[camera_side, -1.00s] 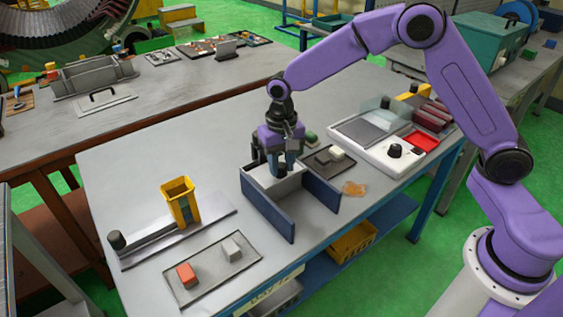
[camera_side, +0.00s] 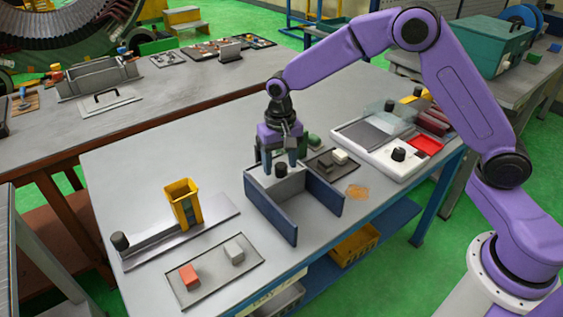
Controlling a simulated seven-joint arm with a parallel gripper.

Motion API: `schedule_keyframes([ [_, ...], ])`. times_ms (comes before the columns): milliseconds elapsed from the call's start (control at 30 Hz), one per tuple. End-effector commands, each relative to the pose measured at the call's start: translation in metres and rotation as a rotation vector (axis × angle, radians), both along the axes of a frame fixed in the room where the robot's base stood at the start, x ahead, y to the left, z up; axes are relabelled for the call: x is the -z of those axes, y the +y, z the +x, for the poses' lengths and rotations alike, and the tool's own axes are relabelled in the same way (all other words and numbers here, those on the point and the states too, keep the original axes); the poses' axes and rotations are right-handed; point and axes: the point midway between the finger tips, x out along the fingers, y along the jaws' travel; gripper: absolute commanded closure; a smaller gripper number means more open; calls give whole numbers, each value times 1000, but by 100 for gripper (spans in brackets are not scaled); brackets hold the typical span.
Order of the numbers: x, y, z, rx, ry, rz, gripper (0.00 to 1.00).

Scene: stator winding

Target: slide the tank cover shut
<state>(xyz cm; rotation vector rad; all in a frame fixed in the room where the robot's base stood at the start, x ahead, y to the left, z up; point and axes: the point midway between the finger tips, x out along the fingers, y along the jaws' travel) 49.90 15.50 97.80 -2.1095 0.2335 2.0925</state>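A blue-walled open-fronted box (camera_side: 274,215) stands mid-table, with a pale plate (camera_side: 291,184) at its back part. A dark round knob (camera_side: 281,170) stands at that plate. My gripper (camera_side: 280,164) points down over the back of the box, its fingers apart on either side of the knob's top; I see no clear contact. A white unit (camera_side: 378,160) at the right has a grey panel (camera_side: 368,134), a clear panel (camera_side: 387,114) and a black knob (camera_side: 398,154). No label shows which part is the tank cover.
A yellow holder (camera_side: 183,203) stands on a rail at left. A front tray (camera_side: 212,272) holds red and grey blocks. Open tabletop lies behind my gripper.

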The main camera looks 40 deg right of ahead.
Motion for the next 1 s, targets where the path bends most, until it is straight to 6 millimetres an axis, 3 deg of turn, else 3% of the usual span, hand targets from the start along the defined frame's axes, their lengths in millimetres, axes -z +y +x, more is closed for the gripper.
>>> schedule_keyframes([
  [367,-8,1,-2,-1,4,-1,41],
  [1000,-134,1,-1,0,0,1,41],
])
